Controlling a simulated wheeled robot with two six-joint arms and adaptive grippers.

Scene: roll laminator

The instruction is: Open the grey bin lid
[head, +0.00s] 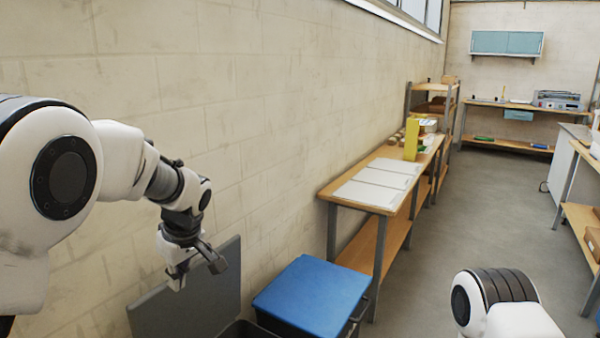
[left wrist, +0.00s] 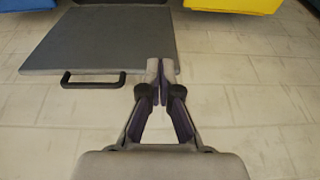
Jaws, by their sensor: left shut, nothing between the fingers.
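The grey bin lid (head: 205,298) stands raised, tilted up close to the wall, behind the dark opening of its bin (head: 248,330) at the bottom edge of the head view. In the left wrist view the lid (left wrist: 105,40) fills the upper left, with its black handle (left wrist: 93,84) along the near edge. My left gripper (head: 178,280) is shut and empty in front of the lid. In the left wrist view its fingertips (left wrist: 160,66) overlap the lid's right corner; I cannot tell whether they touch it. My right gripper is not in view.
A blue-lidded bin (head: 312,295) stands just right of the grey one. A yellow bin edge (left wrist: 232,5) shows at the top right of the left wrist view. A wooden workbench (head: 375,190) with papers lines the wall; the floor (head: 450,220) beside it is clear.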

